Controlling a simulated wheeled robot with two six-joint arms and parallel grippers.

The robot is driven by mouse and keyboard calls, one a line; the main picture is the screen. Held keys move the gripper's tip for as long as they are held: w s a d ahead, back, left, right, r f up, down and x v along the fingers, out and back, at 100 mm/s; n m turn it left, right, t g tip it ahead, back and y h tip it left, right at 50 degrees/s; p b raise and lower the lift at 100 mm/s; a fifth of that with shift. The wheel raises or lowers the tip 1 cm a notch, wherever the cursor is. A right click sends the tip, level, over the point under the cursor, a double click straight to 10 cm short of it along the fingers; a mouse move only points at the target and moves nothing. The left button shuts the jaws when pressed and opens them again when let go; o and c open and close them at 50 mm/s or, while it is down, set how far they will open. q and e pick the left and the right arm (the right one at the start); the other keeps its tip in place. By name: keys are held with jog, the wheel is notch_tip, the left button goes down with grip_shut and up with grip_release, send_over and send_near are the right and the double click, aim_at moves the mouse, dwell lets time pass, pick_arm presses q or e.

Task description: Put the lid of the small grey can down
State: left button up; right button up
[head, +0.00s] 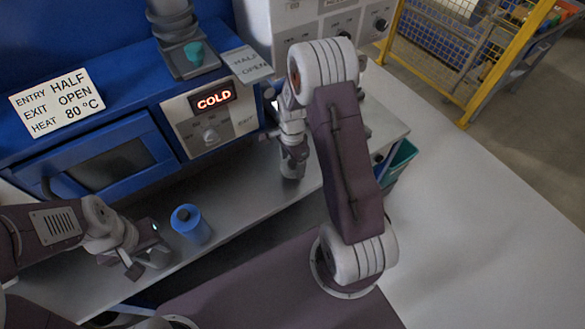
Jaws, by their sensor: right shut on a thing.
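My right gripper (288,145) points down over the bench, right of the COLD panel. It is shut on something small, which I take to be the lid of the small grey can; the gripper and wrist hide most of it. I cannot make out the small grey can for certain; my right arm covers part of that area. My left gripper (144,251) is low over the bench in front of the blue machine, its fingers apart. It is left of a blue can (193,228) with a dark blue knob on top, and not touching it.
The blue machine (100,165) stands behind the bench, with a sign reading HALF, OPEN, 80 °C. A grey device with a teal knob (194,53) is on top. A teal bin (400,160) stands beyond the bench's right end. Bare bench (240,190) lies between the grippers.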

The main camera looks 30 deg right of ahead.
aim_at(293, 170)
notch_tip(293, 170, down, 4)
jog(key=shift+d+r, duration=0.1)
jog(key=shift+r, duration=0.05)
jog(key=shift+f, duration=0.25)
jog(key=o, duration=1.4)
jog(key=shift+c, duration=0.2)
notch_tip(293, 170, up, 8)
jog(key=shift+s, duration=0.1)
jog(key=s+a+r+n, duration=0.3)
jog(key=s+n, duration=0.3)
jog(key=n, duration=0.2)
jog(key=s+a+r+n+t, duration=0.1)
jog(key=s+a+r+n, duration=0.3)
jog(key=s+n, duration=0.2)
jog(key=n, duration=0.2)
jog(key=shift+s+a+n, duration=0.2)
jog(key=shift+a+n, duration=0.1)
jog(key=shift+n, duration=0.1)
